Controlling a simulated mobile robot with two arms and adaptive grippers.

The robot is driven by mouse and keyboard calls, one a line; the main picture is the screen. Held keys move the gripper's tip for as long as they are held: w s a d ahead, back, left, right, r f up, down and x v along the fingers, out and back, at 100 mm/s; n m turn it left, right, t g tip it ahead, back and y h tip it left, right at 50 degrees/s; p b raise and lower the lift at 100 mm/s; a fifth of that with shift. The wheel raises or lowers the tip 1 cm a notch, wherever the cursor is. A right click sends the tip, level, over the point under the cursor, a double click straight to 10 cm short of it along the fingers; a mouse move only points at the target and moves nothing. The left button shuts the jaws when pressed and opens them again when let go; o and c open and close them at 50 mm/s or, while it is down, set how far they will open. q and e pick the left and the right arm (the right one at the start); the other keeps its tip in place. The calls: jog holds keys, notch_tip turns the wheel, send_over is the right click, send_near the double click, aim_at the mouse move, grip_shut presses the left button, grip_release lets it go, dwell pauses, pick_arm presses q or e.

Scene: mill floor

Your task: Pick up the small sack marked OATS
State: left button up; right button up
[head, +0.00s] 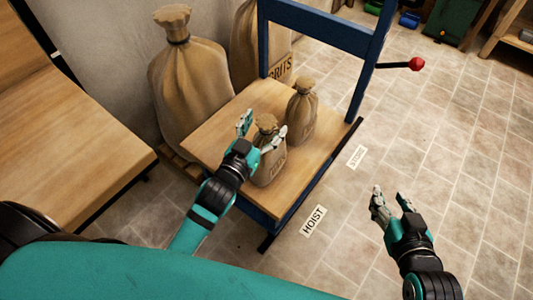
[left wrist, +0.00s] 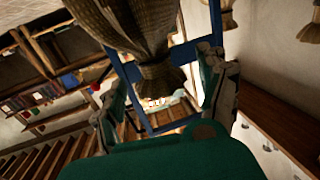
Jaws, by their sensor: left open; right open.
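Two small tan sacks stand upright on a wooden platform with a blue frame. The nearer small sack (head: 270,170) bears dark lettering that is turned and too small to read surely. The farther small sack (head: 302,115) shows no readable mark. My left gripper (head: 262,132) is open, its fingers on either side of the nearer sack's tied neck. In the left wrist view the sack (left wrist: 145,30) hangs inverted in the picture between the spread fingers (left wrist: 165,90); contact cannot be told. My right gripper (head: 388,205) is open and empty above the floor at right.
The platform (head: 225,130) has a blue upright frame (head: 320,18) and a red-knobbed lever (head: 415,64). Large sacks (head: 190,85) stand behind it, one partly lettered. A wooden bench (head: 65,130) is at left. Floor labels read HOIST (head: 313,221) and STONE (head: 356,157).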

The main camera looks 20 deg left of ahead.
pick_arm(q)
jog(key=shift+w+d, duration=0.15)
jog(key=shift+w, duration=0.55)
jog(key=shift+c, duration=0.2)
jog(key=shift+f, duration=0.1)
grip_shut()
jog(key=shift+r, duration=0.25)
